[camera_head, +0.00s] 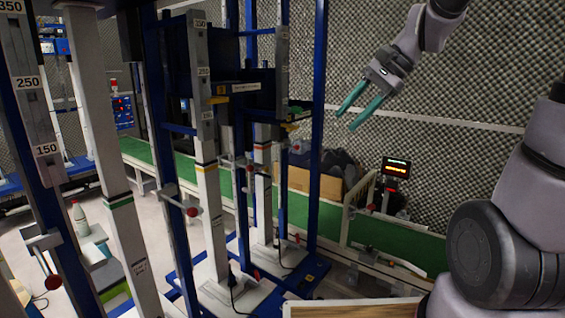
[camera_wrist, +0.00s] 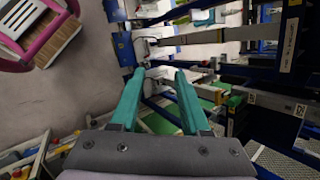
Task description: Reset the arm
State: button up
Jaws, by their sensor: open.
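My gripper (camera_head: 346,120) is up at the upper right in the head view, with its two teal fingers pointing down and left. The fingers are apart with nothing between them. In the wrist view my gripper (camera_wrist: 163,74) also shows open and empty, its fingers reaching toward the posts of the rack. The arm is raised in front of the foam wall (camera_head: 455,95), and its gripper touches nothing that I can see.
Tall grey posts with number labels (camera_head: 204,110) and blue frames (camera_head: 318,130) fill the left and middle. A green conveyor (camera_head: 405,240) runs behind, with a cardboard box (camera_head: 300,178) and a small display (camera_head: 397,168). A pink-edged crate (camera_wrist: 45,30) shows in the wrist view.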

jog(key=s+d+r+n+t+h, duration=0.3)
jog(key=s+d+n+t+h, duration=0.2)
jog(key=s+d, duration=0.4)
jog(key=shift+s+r, duration=0.35)
jog(key=shift+s, duration=0.45)
dwell(0.7)
